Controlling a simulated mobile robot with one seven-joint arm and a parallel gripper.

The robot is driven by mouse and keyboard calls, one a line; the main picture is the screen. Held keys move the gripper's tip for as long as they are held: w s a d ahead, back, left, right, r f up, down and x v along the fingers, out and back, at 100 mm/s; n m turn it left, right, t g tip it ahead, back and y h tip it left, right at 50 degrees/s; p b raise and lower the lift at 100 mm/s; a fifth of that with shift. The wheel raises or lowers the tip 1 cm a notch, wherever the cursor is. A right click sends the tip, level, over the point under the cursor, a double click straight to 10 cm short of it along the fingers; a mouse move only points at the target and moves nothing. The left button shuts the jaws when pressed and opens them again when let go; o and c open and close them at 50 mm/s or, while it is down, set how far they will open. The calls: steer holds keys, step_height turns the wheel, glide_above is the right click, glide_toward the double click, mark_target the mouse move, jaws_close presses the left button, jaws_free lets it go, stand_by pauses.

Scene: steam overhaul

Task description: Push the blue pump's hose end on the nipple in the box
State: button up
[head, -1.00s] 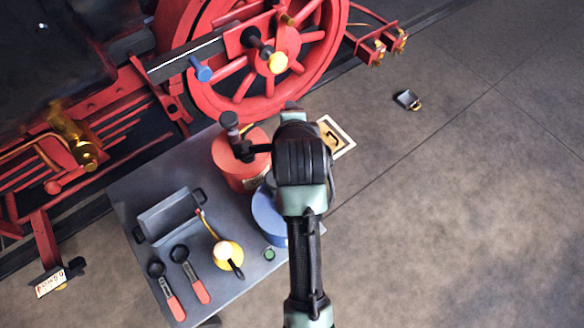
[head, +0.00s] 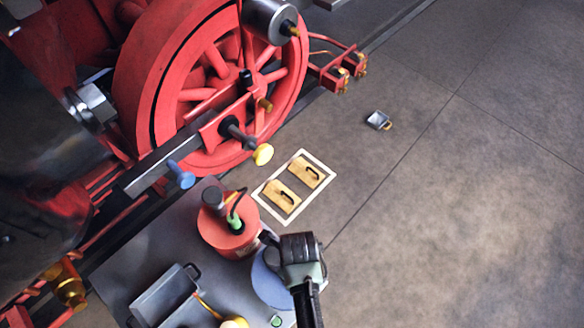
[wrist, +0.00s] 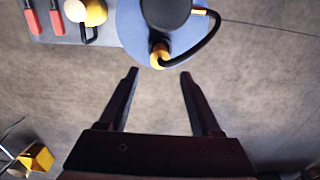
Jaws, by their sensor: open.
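The blue pump (head: 268,287) stands at the table's right edge, partly hidden by my arm in the head view. In the wrist view, the blue pump (wrist: 132,28) shows a dark cylinder on top and a black hose (wrist: 208,38) curving round to a yellow hose end (wrist: 160,54). My gripper (wrist: 158,74) is open and empty, its fingertips just short of the yellow end, which lies between their lines. In the head view its fingers are hidden. I cannot make out the nipple or tell which box holds it.
A red pump (head: 228,238) with a green hose end stands behind the blue one. A grey tray (head: 160,297) is on the table (head: 118,262). A framed mat (head: 265,205) with two wooden blocks and a small grey box (head: 378,120) lie on open floor. The red wheel (head: 165,90) rises behind.

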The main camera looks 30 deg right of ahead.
step_height(320, 180, down, 7)
steer(key=b, duration=0.6)
steer(key=shift+s+r+b, duration=0.15)
steer(key=shift+b, duration=0.15)
steer(key=shift+f+b, duration=0.3)
steer(key=shift+f, duration=0.65)
jaws_close()
step_height(320, 180, up, 6)
steer(key=p, duration=0.6)
steer(key=shift+f, duration=0.2)
